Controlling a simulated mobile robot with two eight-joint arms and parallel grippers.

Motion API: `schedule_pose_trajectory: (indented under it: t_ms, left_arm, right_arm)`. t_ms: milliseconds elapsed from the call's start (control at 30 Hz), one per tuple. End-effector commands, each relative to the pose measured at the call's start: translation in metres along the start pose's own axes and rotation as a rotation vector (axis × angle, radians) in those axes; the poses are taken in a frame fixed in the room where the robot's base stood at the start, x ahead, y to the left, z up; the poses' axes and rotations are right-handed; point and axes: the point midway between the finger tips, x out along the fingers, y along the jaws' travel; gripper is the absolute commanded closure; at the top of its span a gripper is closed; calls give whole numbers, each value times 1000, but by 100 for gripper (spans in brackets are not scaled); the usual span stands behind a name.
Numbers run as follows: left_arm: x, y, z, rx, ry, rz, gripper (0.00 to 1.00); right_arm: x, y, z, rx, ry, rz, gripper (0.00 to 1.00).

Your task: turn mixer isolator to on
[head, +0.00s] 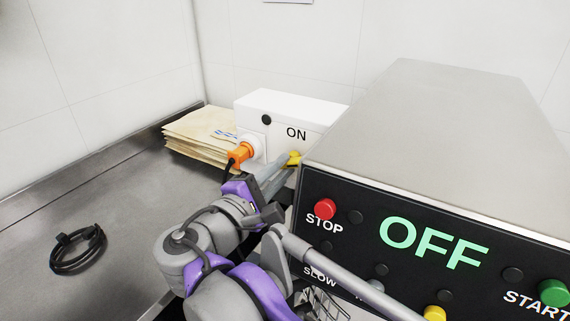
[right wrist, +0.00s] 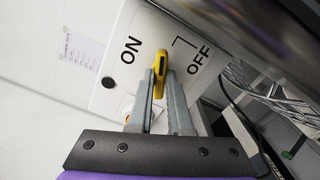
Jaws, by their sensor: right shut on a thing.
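The isolator is a white box (head: 290,105) at the back of the bench, left of the mixer, with ON printed on its front. Its yellow knob (head: 294,158) also shows in the right wrist view (right wrist: 160,66), between the ON and OFF labels. My right gripper (head: 288,161) is at the box front with its fingers shut on the knob; the fingertips (right wrist: 162,76) lie on both sides of it. Which label the knob points to is hard to tell. The mixer panel display (head: 433,243) reads OFF in green. My left gripper is not in view.
An orange plug (head: 240,152) with a black cable sticks out of the box close left of my gripper. A stack of brown envelopes (head: 190,137) lies behind it. A coiled black cable (head: 78,249) lies on the bench. The mixer housing (head: 430,130) stands close on the right.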

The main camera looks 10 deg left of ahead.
Motion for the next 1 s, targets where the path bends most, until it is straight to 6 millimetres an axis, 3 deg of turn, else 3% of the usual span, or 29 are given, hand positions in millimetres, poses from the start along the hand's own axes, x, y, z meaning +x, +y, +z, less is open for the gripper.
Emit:
schedule_pose_trajectory:
  t_ms: [333,733,1000]
  left_arm:
    - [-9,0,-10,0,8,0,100]
    - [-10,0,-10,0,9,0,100]
    - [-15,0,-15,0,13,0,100]
  right_arm:
    - [0,1,0,-363,-1,0,100]
    - [0,0,0,-431,-1,0,100]
    - [0,1,0,-750,-1,0,100]
